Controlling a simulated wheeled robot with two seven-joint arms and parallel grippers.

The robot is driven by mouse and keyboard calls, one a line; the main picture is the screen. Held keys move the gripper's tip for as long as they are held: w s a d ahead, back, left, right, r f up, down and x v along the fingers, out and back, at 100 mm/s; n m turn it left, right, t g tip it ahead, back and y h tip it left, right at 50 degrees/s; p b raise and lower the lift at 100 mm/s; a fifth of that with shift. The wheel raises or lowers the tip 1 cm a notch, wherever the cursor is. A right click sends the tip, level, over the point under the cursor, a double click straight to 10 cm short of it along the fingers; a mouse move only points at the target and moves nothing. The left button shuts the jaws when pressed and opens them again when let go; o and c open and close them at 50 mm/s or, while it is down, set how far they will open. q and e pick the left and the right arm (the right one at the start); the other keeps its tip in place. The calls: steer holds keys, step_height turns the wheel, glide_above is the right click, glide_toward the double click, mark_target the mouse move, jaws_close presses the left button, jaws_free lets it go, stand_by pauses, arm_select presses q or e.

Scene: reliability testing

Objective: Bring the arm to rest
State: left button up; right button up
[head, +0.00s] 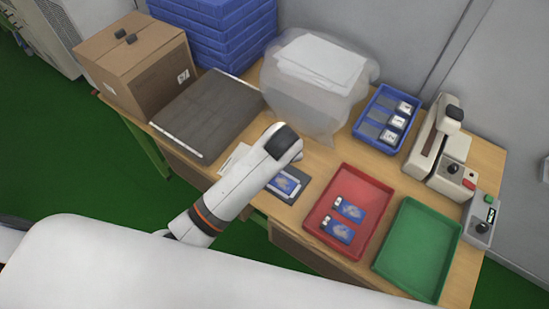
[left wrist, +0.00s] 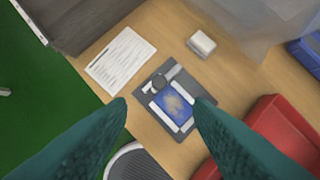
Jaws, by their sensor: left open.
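My left arm reaches in from the lower left over the table in the head view, and its wrist hides the fingers there. In the left wrist view my left gripper (left wrist: 163,106) shows two teal fingers spread apart with nothing held between them. Beyond the fingertips is a dark grey plate (left wrist: 143,92) bearing a blue-faced item (left wrist: 174,104) between white strips. The plate also shows beside my wrist in the head view (head: 300,178). I cannot judge the exact height of the fingers above it. My right gripper is not in view.
A red tray (head: 374,187) holds two blue-faced items; an empty green tray (head: 415,250) is beside it. A blue tray (head: 372,104), a beige press (head: 433,140), a control box (head: 481,220), a bagged bin (head: 310,90), a dark mat (head: 208,110) and a cardboard box (head: 140,65) surround the work area.

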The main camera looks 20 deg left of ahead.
arm_select(q)
steer(key=shift+s, duration=0.1)
stand_by(0.4)
steer(key=s+a+r+m+h, duration=0.1)
steer(key=s+a+m, duration=0.35)
steer(key=s, duration=0.65)
steer(key=s+a+r+m+h, duration=0.1)
steer(key=s+a+m, duration=0.3)
steer(key=s, duration=0.6)
step_height(320, 180, down, 30)
steer(key=s+r+n+g+b, duration=0.1)
steer(key=s+g+b, duration=0.1)
steer(key=b, duration=0.3)
steer(key=s+a+f+b, duration=0.1)
steer(key=s+a+f, duration=0.1)
steer(key=s+f, duration=0.6)
steer(key=s+a+f+g+b, duration=0.1)
steer(key=s+f+b, duration=0.1)
steer(key=s+f, duration=0.6)
step_height(320, 180, down, 5)
steer(key=shift+s+a+f, duration=0.15)
steer(key=shift+s+a, duration=0.05)
steer(key=shift+a, duration=0.15)
